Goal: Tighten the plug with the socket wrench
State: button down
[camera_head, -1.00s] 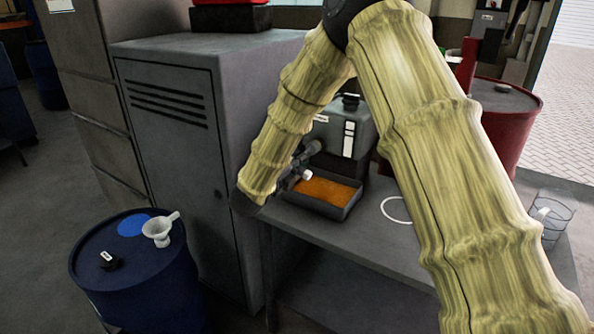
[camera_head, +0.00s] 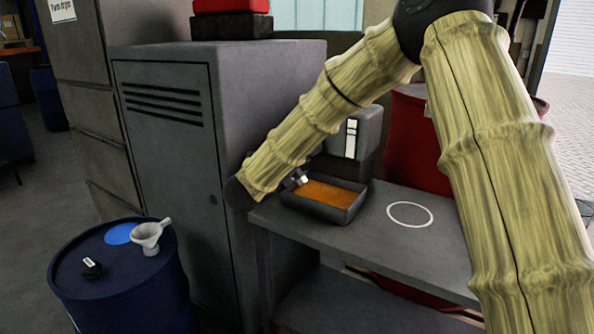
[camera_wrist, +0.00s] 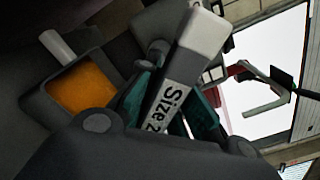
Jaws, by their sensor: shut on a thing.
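In the wrist view, my gripper (camera_wrist: 172,103) has its teal finger pads closed around a grey bar with a white label reading "Size 2", cut off by the finger. I take this bar to be the socket wrench (camera_wrist: 203,34); it points up and away from the gripper. A dark round part touches or sits just behind it. In the head view, my arm's end hides most of the gripper, and only a small white and dark bit (camera_head: 301,180) shows beside the tray. I cannot make out the plug or whether the wrench is on it.
A dark tray (camera_head: 347,215) of orange fluid sits on the grey bench (camera_head: 390,245), beside a dark machine (camera_head: 368,130). A white ring (camera_head: 410,205) lies on the bench. A grey cabinet (camera_head: 170,160) stands left.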

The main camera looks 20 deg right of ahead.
jog(key=shift+f+m+b, duration=0.15)
jog(key=shift+m+b, duration=1.5)
jog(key=shift+b, duration=1.6)
jog(key=shift+f+m+b, duration=0.15)
jog(key=shift+m+b, duration=1.5)
jog(key=shift+b, duration=1.6)
jog(key=m+b, duration=0.5)
jog(key=b, duration=0.6)
jog(key=shift+w+d+r+m+b, duration=0.1)
jog(key=shift+r+m+b, duration=0.1)
jog(key=shift+m+b, duration=0.3)
jog(key=shift+r, duration=0.1)
